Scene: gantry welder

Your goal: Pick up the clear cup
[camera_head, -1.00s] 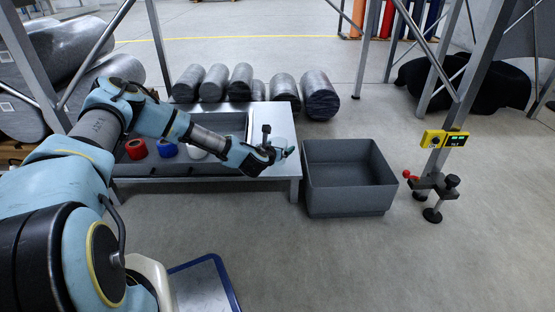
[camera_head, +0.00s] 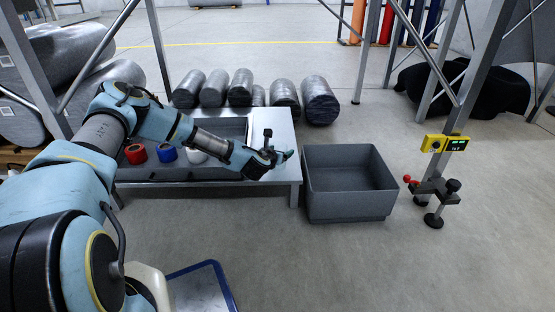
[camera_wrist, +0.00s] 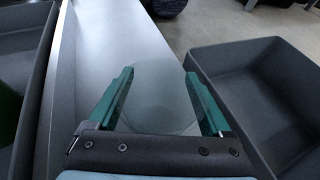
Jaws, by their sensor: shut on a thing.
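The clear cup (camera_wrist: 158,98) shows in the wrist view as a faint transparent round shape between the two green fingers. My gripper (camera_wrist: 159,74) is shut on it, with one finger on each side. In the head view my gripper (camera_head: 284,156) is at the right end of the metal table (camera_head: 283,126). The cup can hardly be made out there. I cannot tell whether its base touches the table top.
A grey open bin (camera_head: 350,209) stands on the floor just right of the table. A dark tray on the table holds a red roll (camera_head: 135,154), a blue roll (camera_head: 167,152) and a white item (camera_head: 196,155). Wrapped cylinders (camera_head: 240,88) lie behind. A gantry leg (camera_head: 470,90) stands at right.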

